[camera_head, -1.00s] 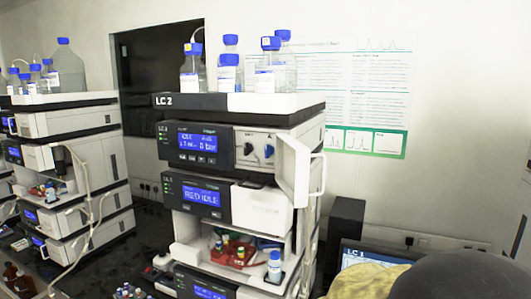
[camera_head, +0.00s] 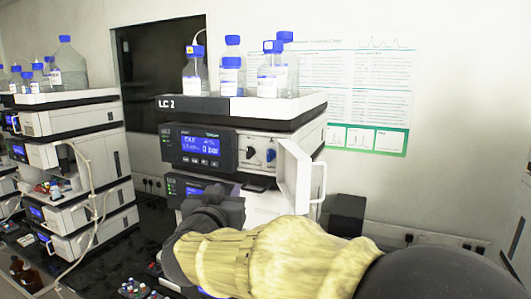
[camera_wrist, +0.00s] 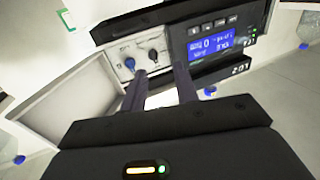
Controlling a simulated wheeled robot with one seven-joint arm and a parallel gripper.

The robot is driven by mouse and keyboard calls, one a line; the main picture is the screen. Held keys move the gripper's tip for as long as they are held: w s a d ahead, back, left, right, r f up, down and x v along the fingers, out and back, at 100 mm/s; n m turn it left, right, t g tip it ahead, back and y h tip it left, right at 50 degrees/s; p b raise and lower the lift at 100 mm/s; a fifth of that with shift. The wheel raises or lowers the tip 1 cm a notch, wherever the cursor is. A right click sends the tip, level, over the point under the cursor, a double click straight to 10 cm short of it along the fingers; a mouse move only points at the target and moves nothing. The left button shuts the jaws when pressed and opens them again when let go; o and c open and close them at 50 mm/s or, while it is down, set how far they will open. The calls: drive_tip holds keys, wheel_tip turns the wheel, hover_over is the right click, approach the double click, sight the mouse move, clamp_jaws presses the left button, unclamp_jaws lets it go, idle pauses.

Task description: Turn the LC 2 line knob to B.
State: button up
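The LC 2 stack stands mid-picture in the head view, with its name on the top tray's front (camera_head: 205,104). Its upper module has a white panel with two knobs behind an open white door (camera_head: 294,172). One is a dark knob (camera_head: 250,152), the other a blue knob (camera_head: 270,155). In the wrist view the blue knob (camera_wrist: 130,63) is left of the dark knob (camera_wrist: 153,56). Their printed labels are too small to read. My gripper (camera_head: 212,200) is below and in front of this module. In the wrist view my gripper (camera_wrist: 160,72) is open and empty, fingers apart from the knobs.
The open door juts out right of the knobs. Several blue-capped bottles (camera_head: 231,72) stand on top of the stack. A lit blue display (camera_head: 200,144) is left of the knobs. Another stack (camera_head: 75,122) stands at left with a hanging pale tube. My arm hides the lower modules.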

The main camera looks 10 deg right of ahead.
sight(268, 155)
drive_tip(key=s+r+m+g+h, duration=0.2)
drive_tip(key=s+r+m+h, duration=0.1)
drive_tip(key=s+r+h, duration=0.1)
drive_tip(key=shift+s+d+g+h, duration=0.15)
drive_tip(key=shift+d+g+h, duration=0.15)
drive_tip(key=shift+d, duration=0.05)
drive_tip(key=shift+r+p, duration=0.1)
drive_tip(key=shift+p, duration=0.2)
drive_tip(key=p+x, duration=0.6)
drive_tip(key=x, duration=1)
drive_tip(key=shift+w+d, duration=0.1)
drive_tip(key=shift+w, duration=0.15)
drive_tip(key=shift+w+d, duration=0.3)
drive_tip(key=shift+w, duration=0.1)
clamp_jaws()
